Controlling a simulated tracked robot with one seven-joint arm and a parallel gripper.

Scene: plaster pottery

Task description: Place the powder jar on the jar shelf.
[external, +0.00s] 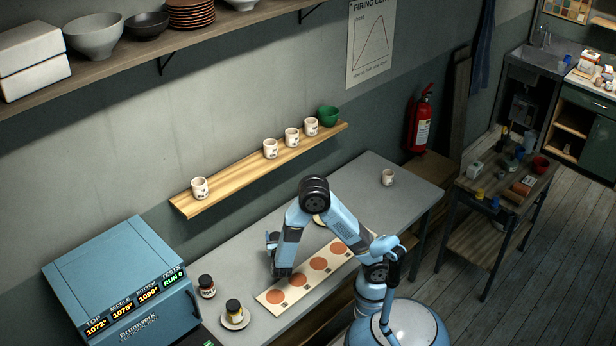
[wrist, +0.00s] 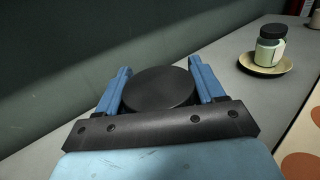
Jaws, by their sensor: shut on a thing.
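The powder jar shows in the wrist view as a round black lid (wrist: 160,88) between the blue fingers of my gripper (wrist: 160,86). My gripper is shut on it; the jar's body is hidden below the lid. In the external view, my gripper (external: 273,241) is low over the back part of the grey table, in front of the wall and below the wooden shelf. The held jar is hard to make out there. The light wooden wall shelf (external: 238,174), apparently the jar shelf, carries several white cups and a green bowl (external: 328,116). A wide bare stretch lies between its leftmost cup (external: 200,188) and the others.
A dark-lidded jar (wrist: 270,45) stands on a saucer (wrist: 265,66) beyond my gripper. A board with orange discs (external: 262,298) lies on the table.

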